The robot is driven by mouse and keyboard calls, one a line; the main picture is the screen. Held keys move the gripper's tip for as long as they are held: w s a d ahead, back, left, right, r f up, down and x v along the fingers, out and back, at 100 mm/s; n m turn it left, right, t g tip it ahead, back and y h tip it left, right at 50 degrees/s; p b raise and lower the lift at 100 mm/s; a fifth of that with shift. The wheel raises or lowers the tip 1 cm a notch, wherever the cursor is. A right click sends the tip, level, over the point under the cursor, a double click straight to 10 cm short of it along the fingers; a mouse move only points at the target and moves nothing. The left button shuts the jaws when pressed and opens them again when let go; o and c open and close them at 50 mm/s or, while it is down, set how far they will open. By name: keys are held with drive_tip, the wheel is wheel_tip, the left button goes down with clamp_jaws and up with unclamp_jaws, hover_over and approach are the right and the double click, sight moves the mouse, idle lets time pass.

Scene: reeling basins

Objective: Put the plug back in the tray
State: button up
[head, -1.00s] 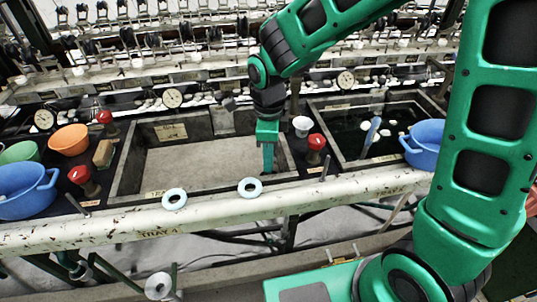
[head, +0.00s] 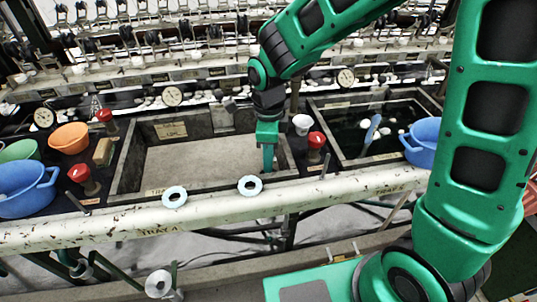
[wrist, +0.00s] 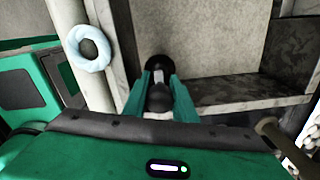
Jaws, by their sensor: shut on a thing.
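The tray (head: 131,168) is the wide grey stone basin in the middle of the head view, with a bare pale floor and no water seen in it. My gripper (head: 268,168) points down into its near right corner. In the wrist view my gripper (wrist: 160,92) is shut on the plug (wrist: 157,101), a black knob with a pale stem and a black round end beyond it. The plug is hidden behind the fingers in the head view. I cannot tell whether its round end touches the tray floor.
A white pipe (head: 110,231) runs along the front, with two pale blue rings (head: 174,197) on it. A second basin (head: 345,163) with dark water is at right. Red-topped valves (head: 317,141) stand beside the tray. Blue (head: 22,190) and orange (head: 69,138) bowls are at left.

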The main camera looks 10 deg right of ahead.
drive_tip(key=shift+f, duration=0.25)
drive_tip(key=o, duration=1)
drive_tip(key=shift+o, duration=0.2)
wheel_tip(320, 180, up, 11)
drive_tip(key=shift+f, duration=0.15)
drive_tip(key=shift+d, duration=0.1)
idle(0.3)
drive_tip(key=s+d+r+n, duration=0.2)
drive_tip(key=d+n, duration=0.2)
drive_tip(key=d, duration=0.8)
drive_tip(key=s+d+f+n, duration=0.1)
drive_tip(key=s+d+n, duration=0.9)
drive_tip(key=s+d, duration=0.8)
drive_tip(key=shift+s+f, duration=0.25)
